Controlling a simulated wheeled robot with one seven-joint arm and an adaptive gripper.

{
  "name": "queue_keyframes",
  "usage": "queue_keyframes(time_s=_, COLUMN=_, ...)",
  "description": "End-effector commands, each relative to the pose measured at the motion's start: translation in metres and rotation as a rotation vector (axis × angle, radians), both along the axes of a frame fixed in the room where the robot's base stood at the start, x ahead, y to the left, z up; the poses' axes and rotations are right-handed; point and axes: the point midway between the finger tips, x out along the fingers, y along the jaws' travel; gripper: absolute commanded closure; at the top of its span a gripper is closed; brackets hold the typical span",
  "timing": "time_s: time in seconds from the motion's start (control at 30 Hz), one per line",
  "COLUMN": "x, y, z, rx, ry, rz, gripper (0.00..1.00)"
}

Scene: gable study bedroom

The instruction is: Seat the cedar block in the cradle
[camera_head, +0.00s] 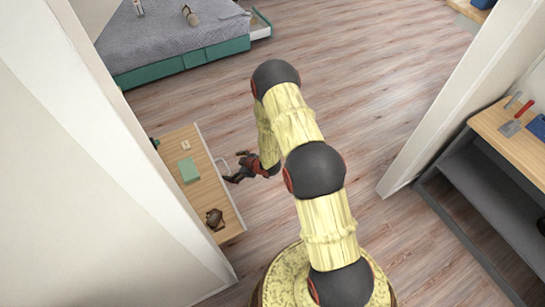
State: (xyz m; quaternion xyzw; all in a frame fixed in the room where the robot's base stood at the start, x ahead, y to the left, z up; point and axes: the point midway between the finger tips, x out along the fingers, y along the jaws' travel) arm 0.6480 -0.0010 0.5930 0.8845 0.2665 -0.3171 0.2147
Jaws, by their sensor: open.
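My gripper (234,167) is open and appears empty. It points left toward the long edge of a wooden-topped desk (219,202) and looks to be just off that edge. No cedar block or cradle can be picked out with certainty. A small dark brown object (214,218) sits near the desk's lower end; its shape is too small to read. A small pale piece (185,145) lies near the upper end. A flat green box or book (188,169) lies between them.
A white wall end (95,190) hides part of the desk. A pale loop (221,165) shows at the desk edge beside my gripper. A bed (165,40) stands at the back left, a workbench (520,150) with tools at right. The wooden floor (380,80) is clear between.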

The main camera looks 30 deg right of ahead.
Motion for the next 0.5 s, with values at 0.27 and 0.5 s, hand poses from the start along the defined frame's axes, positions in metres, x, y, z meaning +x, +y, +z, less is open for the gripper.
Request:
queue_keyframes(time_s=0.27, x=0.033, y=-0.037, z=0.141, rx=-0.125, ry=0.037, rz=-0.142, gripper=0.16)
queue_keyframes(time_s=0.5, x=0.016, y=-0.056, z=0.258, rx=-0.174, ry=0.078, rz=-0.289, gripper=0.16)
